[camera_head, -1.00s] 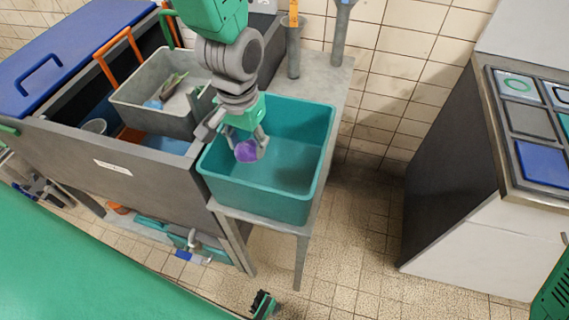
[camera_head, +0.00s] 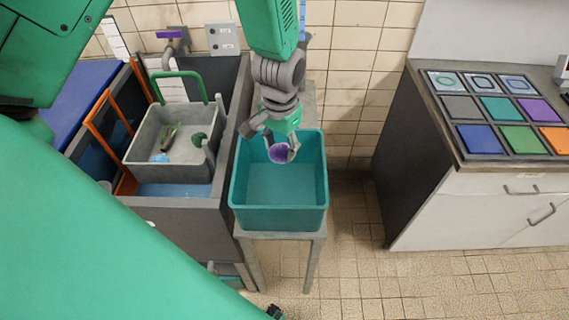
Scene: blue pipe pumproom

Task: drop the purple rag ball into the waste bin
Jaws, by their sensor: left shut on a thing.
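The purple rag ball (camera_head: 280,153) is held between the fingers of my left gripper (camera_head: 282,148). The gripper is shut on it and points down. Ball and fingers are over the back part of the open teal bin (camera_head: 279,220), which stands on a grey metal stand. The bin looks empty inside. How far the ball is above the bin floor is hard to tell. My right gripper is not in view.
Left of the bin is a grey sink trough (camera_head: 185,222) with a grey tray (camera_head: 168,177) holding small items. At right stands a cabinet (camera_head: 450,205) with coloured tiles on top. Bare tiled floor lies between bin and cabinet.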

